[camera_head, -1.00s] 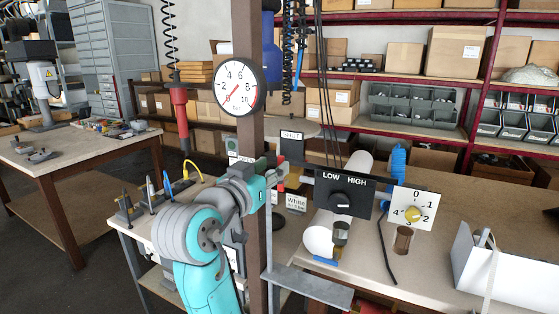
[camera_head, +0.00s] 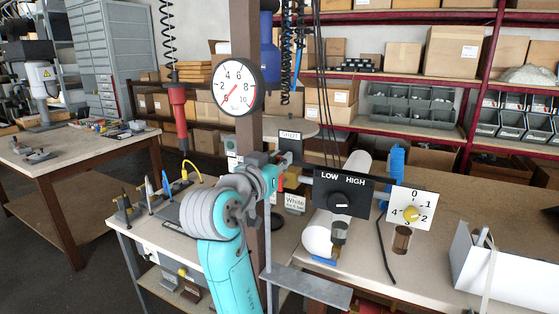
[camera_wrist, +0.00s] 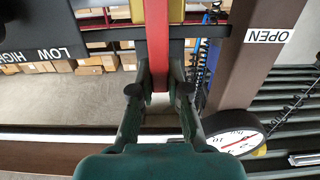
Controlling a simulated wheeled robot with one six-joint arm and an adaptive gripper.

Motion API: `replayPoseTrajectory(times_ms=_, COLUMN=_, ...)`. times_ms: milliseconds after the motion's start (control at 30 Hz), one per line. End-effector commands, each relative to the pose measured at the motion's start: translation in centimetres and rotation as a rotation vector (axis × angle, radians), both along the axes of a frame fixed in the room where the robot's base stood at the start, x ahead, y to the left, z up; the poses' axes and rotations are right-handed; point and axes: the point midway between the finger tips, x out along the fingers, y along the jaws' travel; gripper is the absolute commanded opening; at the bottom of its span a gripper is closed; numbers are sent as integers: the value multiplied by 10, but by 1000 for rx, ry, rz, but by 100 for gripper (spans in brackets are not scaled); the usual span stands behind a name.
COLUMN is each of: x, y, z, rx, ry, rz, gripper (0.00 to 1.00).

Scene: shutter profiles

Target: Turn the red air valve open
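The red air valve's flat handle (camera_wrist: 157,45) runs down from the top of the wrist view. My gripper (camera_wrist: 160,75) has its two dark fingers close on either side of the handle, with no clear gap beside it. In the head view, my arm mostly hides the valve and my gripper beside the brown post. An OPEN label (camera_wrist: 267,36) shows upside down on the post in the wrist view. A SHUT sign (camera_head: 290,136) stands behind the post. The pressure gauge (camera_head: 238,85) on the post has its needle near the low end.
A black LOW/HIGH selector panel (camera_head: 342,193) and a white numbered dial (camera_head: 411,208) are right of the post. A grey bracket (camera_head: 308,288) juts out below. A white box (camera_head: 500,268) sits at the right. Coiled hoses hang behind the post.

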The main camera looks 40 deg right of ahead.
Motion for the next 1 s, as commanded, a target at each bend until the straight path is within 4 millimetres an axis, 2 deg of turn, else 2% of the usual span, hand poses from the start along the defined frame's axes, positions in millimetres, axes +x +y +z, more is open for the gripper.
replayPoseTrajectory(times_ms=467, x=5, y=2, z=0, rx=-25, ry=69, rz=0, gripper=0)
replayPoseTrajectory(times_ms=1000, x=31, y=12, z=-9, rx=-181, ry=496, rz=1, gripper=0)
